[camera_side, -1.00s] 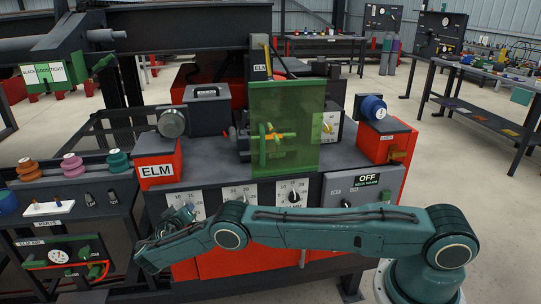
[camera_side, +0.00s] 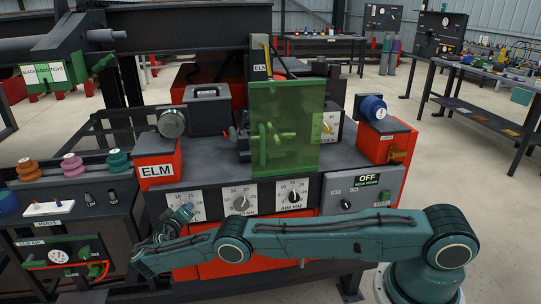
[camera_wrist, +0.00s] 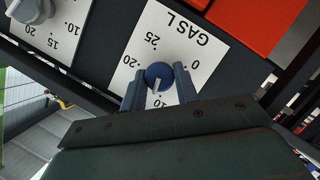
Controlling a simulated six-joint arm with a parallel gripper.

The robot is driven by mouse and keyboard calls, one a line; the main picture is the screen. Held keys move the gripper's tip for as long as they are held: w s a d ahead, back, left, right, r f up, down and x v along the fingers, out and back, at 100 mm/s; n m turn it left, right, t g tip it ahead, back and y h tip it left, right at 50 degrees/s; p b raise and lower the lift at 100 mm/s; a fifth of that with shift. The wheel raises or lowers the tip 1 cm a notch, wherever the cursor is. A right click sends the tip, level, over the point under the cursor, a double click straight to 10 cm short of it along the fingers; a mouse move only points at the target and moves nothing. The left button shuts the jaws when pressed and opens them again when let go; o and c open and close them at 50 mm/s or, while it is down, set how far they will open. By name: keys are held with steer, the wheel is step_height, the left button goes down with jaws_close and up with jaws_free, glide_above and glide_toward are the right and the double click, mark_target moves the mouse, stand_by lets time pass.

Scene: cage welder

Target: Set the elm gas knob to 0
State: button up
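The gas knob (camera_wrist: 159,75) is a round blue knob with a pale pointer, on a white dial plate (camera_wrist: 174,42) marked "GAS L". The plate appears upside down in the wrist view. The pointer points toward the bottom of that view, near the 10 and well away from the 0. My gripper (camera_wrist: 160,79) has one finger on each side of the knob, very close to it. I cannot tell whether the fingers press on it. They hide part of the scale. In the side view, my gripper (camera_side: 185,212) is at the leftmost dial below the red ELM box (camera_side: 158,165).
Two more dials, a grey-knobbed one (camera_side: 241,203) and the "MM" one (camera_side: 293,195), sit to the right. An OFF panel (camera_side: 365,187) is farther right. A translucent green screen (camera_side: 300,125) stands above. A parts shelf (camera_side: 90,205) is at left.

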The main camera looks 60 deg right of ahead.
steer(key=o, duration=0.4)
steer(key=shift+a, duration=0.1)
steer(key=v, duration=1.3)
steer(key=shift+s+a, duration=0.15)
steer(key=shift+a, duration=0.15)
steer(key=shift+r, duration=0.1)
